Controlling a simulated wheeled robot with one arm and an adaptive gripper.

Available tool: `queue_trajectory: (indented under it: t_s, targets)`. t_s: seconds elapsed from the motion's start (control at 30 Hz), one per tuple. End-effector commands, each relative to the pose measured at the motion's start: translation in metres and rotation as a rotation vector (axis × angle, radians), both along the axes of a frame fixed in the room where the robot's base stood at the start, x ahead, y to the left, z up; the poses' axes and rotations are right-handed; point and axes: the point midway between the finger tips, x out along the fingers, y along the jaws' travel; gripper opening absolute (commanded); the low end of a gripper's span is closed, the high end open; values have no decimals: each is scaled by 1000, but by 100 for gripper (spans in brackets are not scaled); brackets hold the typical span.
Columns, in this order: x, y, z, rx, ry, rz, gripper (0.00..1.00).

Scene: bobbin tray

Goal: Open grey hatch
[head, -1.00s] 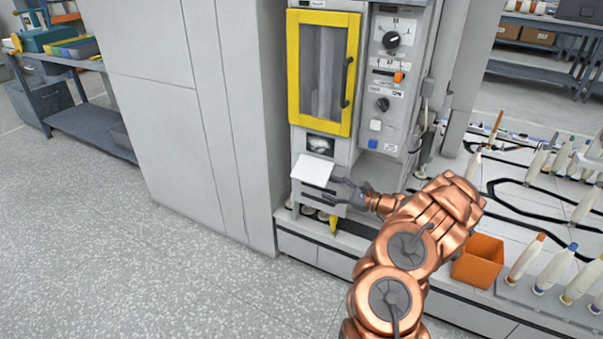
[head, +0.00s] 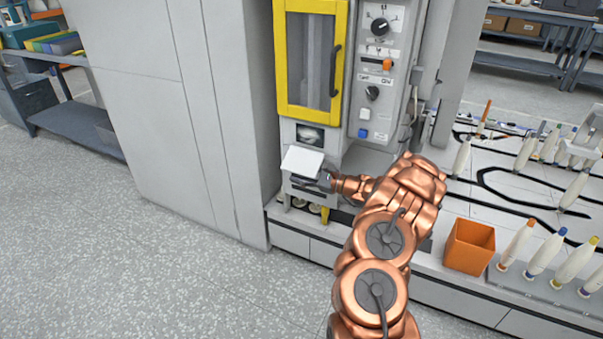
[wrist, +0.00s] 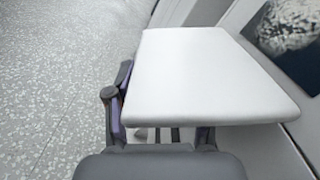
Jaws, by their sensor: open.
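The hatch is a pale grey flap (head: 302,161) low on the machine front, below a small dark picture panel. It sticks out from the front and slopes downward. My gripper (head: 311,183) is at the flap's lower edge, its dark fingers close against it. In the wrist view the flap (wrist: 205,75) fills the upper middle and hides part of the fingers. My gripper (wrist: 160,132) is open there, one finger showing at the flap's left edge and the other mostly under it. Whether the fingers touch the flap is unclear.
Above the hatch is a yellow-framed door (head: 310,60) with a dark handle, beside a control panel (head: 378,75) with knobs. An orange bin (head: 469,247) and several bobbins stand on the bench at right. The floor (head: 150,270) at left is clear.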

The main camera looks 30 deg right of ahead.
Motion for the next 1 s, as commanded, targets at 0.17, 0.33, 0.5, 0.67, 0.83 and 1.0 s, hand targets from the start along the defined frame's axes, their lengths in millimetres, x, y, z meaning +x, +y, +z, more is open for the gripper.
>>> queue_trajectory:
  t_s: [0.17,0.33,0.5,0.67,0.83,1.0]
  targets:
    - [0,0,0,0,0,0,40]
    - [0,0,0,0,0,0,22]
    - [0,0,0,0,0,0,4]
    - [0,0,0,0,0,0,0]
    - [-1,0,0,0,0,0,0]
    - [0,3,1,5,3,4,0]
